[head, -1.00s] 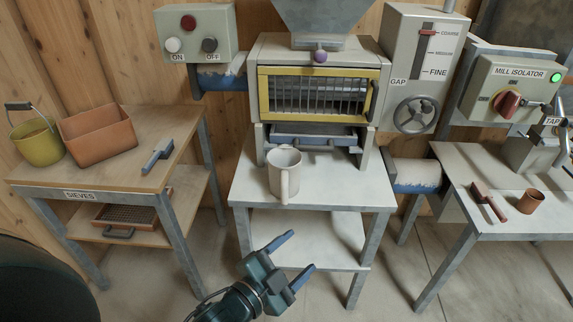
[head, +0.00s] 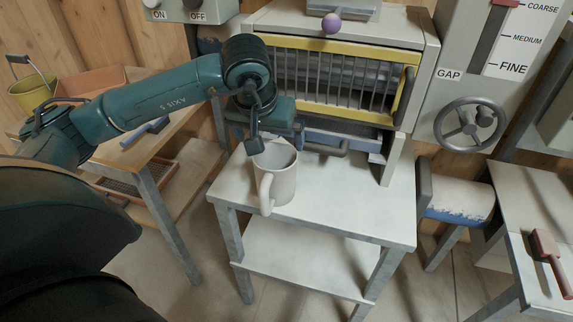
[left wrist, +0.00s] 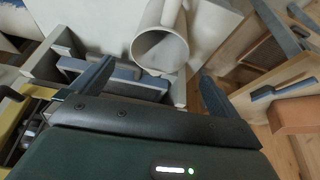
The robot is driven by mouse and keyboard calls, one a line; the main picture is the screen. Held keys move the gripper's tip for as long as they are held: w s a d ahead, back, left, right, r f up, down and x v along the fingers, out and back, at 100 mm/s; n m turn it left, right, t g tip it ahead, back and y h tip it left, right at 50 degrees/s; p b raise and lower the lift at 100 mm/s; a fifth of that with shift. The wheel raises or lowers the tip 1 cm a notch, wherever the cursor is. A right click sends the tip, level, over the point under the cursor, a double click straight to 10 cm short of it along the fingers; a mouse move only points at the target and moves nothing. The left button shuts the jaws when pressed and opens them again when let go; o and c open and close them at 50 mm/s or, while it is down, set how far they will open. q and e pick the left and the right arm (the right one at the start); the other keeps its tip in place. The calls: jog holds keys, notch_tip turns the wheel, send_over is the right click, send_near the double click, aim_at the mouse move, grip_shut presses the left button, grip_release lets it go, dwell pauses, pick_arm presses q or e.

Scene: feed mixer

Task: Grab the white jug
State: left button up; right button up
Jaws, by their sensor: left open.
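The white jug (head: 283,183) stands upright on the pale table below the mill, its handle toward me. My left gripper (head: 276,138) is just above and behind the jug's rim, pointing down, its fingers partly hidden in the head view. In the left wrist view, the jug's open mouth (left wrist: 160,50) lies ahead of the spread, empty fingers (left wrist: 153,82), roughly between them and apart from them. My right gripper is out of view.
The mill's yellow barred guard (head: 335,80) and the blue drawer front (head: 355,141) are close behind the gripper. The table (head: 350,212) is clear right of the jug. A handwheel (head: 470,124) is at right; the sieve table (head: 118,152) is at left.

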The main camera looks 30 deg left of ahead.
aim_at(274, 158)
pick_arm(q)
jog(key=x, duration=0.6)
jog(key=shift+a+f, duration=0.1)
jog(key=shift+f, duration=0.3)
jog(key=x, duration=0.4)
jog(key=shift+w+f+p, duration=0.1)
jog(key=shift+f+p, duration=0.25)
jog(key=shift+p, duration=0.05)
jog(key=shift+w+f, duration=0.2)
jog(key=shift+f, duration=0.25)
jog(key=c, duration=0.7)
jog(key=shift+c, duration=0.3)
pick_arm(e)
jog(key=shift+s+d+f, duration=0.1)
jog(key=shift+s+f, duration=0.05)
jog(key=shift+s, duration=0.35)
pick_arm(q)
jog(key=shift+r, duration=0.1)
